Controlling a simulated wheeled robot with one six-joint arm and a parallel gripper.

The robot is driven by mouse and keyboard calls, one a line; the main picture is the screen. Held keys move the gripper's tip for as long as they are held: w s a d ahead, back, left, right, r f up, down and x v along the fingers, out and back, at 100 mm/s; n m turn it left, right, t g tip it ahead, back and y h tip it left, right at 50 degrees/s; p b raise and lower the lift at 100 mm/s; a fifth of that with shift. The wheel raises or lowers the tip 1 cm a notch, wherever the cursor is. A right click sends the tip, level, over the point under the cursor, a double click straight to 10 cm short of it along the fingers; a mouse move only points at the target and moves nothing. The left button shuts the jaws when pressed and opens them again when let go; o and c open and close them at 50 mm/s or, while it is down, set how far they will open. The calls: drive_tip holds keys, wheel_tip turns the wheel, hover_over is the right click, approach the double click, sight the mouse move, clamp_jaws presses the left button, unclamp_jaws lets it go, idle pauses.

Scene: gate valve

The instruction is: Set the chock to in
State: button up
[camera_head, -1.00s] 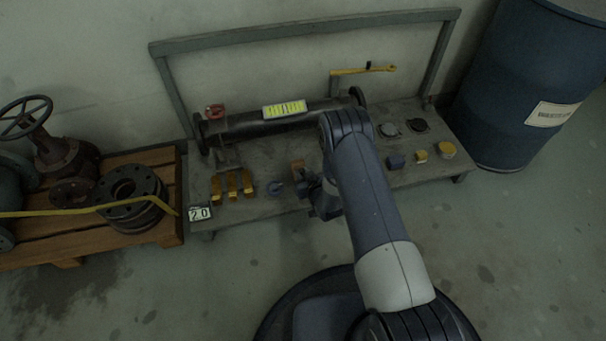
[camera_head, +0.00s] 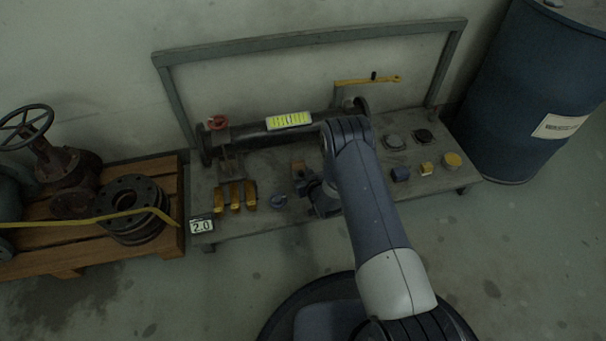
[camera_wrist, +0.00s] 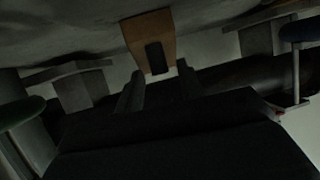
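An orange-brown wooden block, which looks like the chock (camera_head: 298,168), sits on the grey bench under the pipe. In the wrist view the chock (camera_wrist: 149,36) shows a dark rectangular slot in its face. My gripper (camera_head: 308,183) is low over the bench, just in front and to the right of the chock, partly hidden by my arm. In the wrist view my gripper (camera_wrist: 158,74) has its two dark fingers apart, with nothing between them. The chock lies just beyond the fingertips; I cannot tell whether they touch it.
The black pipe (camera_head: 250,137) carries a yellow-green label (camera_head: 289,121) and a red part (camera_head: 218,122). Yellow blocks (camera_head: 235,195) stand left of my gripper, with a blue-grey round piece (camera_head: 278,201) between. A blue block (camera_head: 400,174) and other small pieces lie right.

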drive_tip(key=shift+o, duration=0.2)
drive_tip(key=p+v, duration=0.4)
drive_tip(key=v, duration=0.6)
drive_tip(key=shift+s+r, duration=0.2)
drive_tip(key=shift+s, duration=0.15)
drive_tip(key=shift+d, duration=0.15)
